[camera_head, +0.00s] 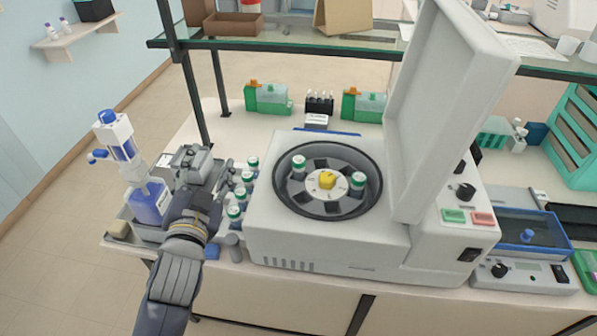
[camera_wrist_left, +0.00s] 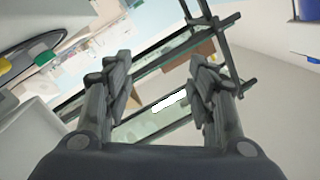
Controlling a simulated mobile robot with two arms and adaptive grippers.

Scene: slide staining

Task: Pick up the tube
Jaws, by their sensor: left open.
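Several tubes with green-and-white caps stand in a row (camera_head: 240,196) left of the centrifuge, close to my left gripper. Two more such tubes sit in the open centrifuge's rotor, one at its left (camera_head: 298,166) and one at its right (camera_head: 357,182). My left gripper (camera_head: 218,176) is open, beside the tube row, and partly covers the area around it. In the left wrist view the open fingers (camera_wrist_left: 160,85) have nothing between them. A green-capped tube (camera_wrist_left: 42,60) shows at that view's left edge. My right gripper is not in view.
The white centrifuge (camera_head: 290,240) has its lid (camera_head: 447,90) raised at the right. A blue-liquid dispenser bottle (camera_head: 148,203) stands left of my left gripper. A glass shelf (camera_head: 290,42) crosses above the bench. Green boxes (camera_head: 268,100) stand behind the centrifuge.

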